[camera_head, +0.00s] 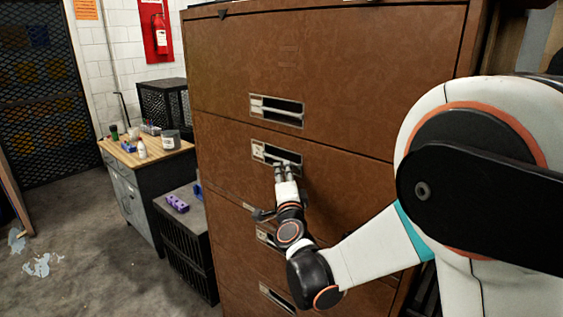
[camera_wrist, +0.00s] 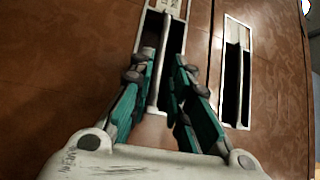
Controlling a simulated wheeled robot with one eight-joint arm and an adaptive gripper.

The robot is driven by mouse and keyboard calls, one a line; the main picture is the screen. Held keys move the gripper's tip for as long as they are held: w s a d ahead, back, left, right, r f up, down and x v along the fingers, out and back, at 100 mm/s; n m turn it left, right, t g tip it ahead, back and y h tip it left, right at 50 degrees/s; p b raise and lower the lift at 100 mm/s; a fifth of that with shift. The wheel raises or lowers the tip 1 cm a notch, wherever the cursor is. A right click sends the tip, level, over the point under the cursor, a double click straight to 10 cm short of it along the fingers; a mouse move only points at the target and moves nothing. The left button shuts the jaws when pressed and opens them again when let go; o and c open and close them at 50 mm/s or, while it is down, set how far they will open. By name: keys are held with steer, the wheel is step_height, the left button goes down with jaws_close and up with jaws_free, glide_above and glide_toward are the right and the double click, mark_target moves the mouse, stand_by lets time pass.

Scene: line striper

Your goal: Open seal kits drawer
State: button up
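A brown metal cabinet (camera_head: 330,60) has several stacked drawers, which look shut. Each visible drawer has a recessed handle with a small label; I cannot read which says seal kits. My gripper (camera_head: 286,168) is at the lower edge of the second handle from the top (camera_head: 262,151). In the wrist view, my gripper (camera_wrist: 160,78) has its teal-padded fingers apart, one on each side of that handle's pale bar (camera_wrist: 158,60). I cannot tell whether the pads touch the bar. A neighbouring drawer's handle (camera_wrist: 237,70) shows to the right.
The top drawer's handle (camera_head: 277,110) is just above my gripper. A black crate (camera_head: 187,235) stands left of the cabinet, beside a wood-topped workbench (camera_head: 165,152) with bottles. Open floor (camera_head: 95,240) lies at the left, with some scraps on it.

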mark_target(281, 160)
steer(key=w, duration=0.4)
steer(key=w+a+r, duration=0.1)
steer(key=w, duration=0.2)
steer(key=shift+b, duration=0.3)
steer(key=shift+c, duration=0.4)
jaws_close()
